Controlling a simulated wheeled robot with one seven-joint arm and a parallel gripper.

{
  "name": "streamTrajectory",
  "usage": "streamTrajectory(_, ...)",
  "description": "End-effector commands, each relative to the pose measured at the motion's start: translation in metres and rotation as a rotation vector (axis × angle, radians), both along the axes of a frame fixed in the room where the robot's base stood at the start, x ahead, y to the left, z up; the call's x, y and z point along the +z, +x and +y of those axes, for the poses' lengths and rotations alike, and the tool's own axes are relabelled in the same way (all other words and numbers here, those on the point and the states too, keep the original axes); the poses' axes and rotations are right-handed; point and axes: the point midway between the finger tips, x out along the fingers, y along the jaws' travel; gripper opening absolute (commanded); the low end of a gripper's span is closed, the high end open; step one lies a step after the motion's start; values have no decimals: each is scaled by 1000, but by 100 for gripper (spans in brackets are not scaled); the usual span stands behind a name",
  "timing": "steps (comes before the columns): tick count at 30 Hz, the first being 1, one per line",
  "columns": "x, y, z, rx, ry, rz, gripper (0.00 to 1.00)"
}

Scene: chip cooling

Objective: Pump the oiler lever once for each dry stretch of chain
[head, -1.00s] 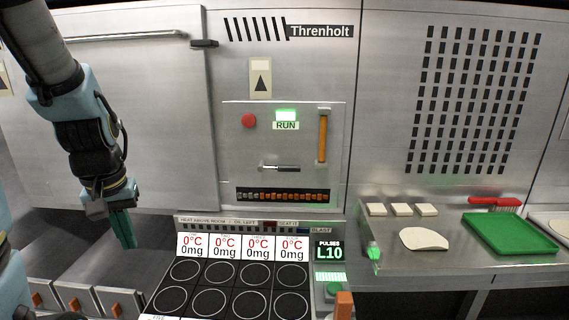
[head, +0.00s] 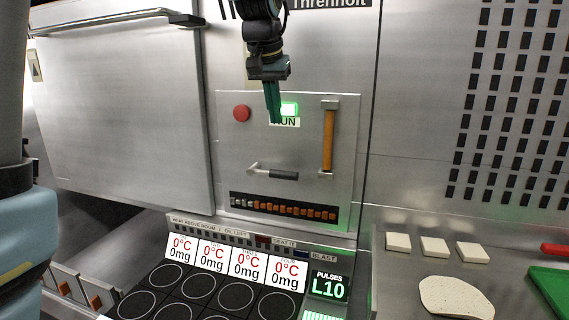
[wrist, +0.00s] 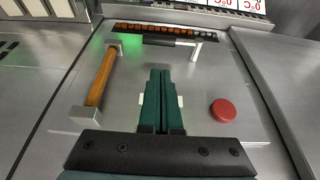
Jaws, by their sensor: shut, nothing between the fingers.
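The oiler lever (head: 275,173), a black grip on a pale metal arm, lies nearly level on the steel panel. It also shows near the top of the wrist view (wrist: 168,42). Below it in the head view is the chain window (head: 283,208): a few links at its left are pale grey, the others orange. My gripper (head: 274,118) is shut and empty, pointing down in front of the lit RUN sign, above the lever and apart from it. In the wrist view its fingers (wrist: 162,98) are together and hide part of the panel.
A red button (head: 241,113) and an upright orange bar (head: 328,140) flank my gripper on the panel. Below stand the 0°C, 0mg readouts (head: 232,260) and a PULSES display reading L10 (head: 328,287). Pale blocks (head: 434,246) lie on the right shelf.

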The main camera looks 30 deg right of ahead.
Motion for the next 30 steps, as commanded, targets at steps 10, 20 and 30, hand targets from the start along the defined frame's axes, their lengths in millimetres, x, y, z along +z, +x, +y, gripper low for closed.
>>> streamTrajectory(10, -2, 1, 0, 1, 0, 1, 0)
streamTrajectory(20, -48, 13, -12, 1, 5, 5, 0)
streamTrajectory(30, -108, 29, -26, 2, 3, 3, 0)
